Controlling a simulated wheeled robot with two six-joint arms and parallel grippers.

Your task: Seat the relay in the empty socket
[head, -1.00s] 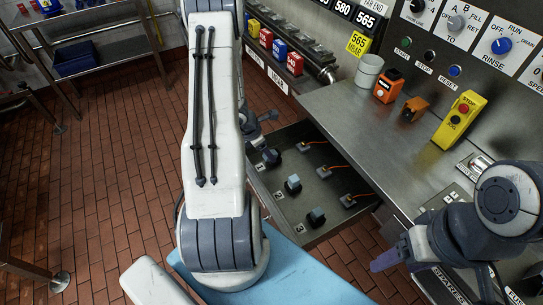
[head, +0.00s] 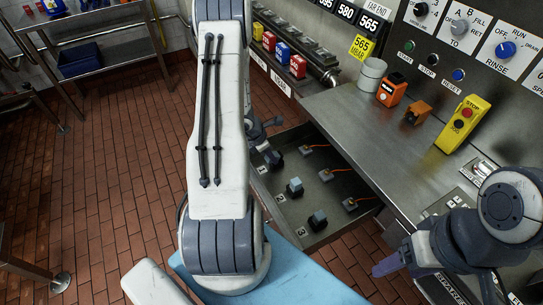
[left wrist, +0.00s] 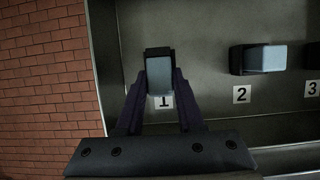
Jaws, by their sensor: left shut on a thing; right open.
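My left gripper (left wrist: 159,88) is shut on a relay (left wrist: 160,62) with a grey-blue body and a dark base, at the label 1 in the open drawer (head: 345,225). In the head view this gripper (head: 265,147) is partly hidden behind my arm. I cannot tell whether that relay is seated or just above the drawer floor. Similar blocks stand at label 2 (head: 294,187) and label 3 (head: 317,219); the block at 2 also shows in the left wrist view (left wrist: 258,58). My right gripper (head: 386,266) is open and empty, low at the right. No empty socket is clearly identifiable.
Several grey connectors with orange leads (head: 326,174) line the drawer's right side. The steel counter (head: 370,135) carries a grey cup (head: 372,74), orange boxes (head: 391,90) and a yellow stop/jog box (head: 463,123).

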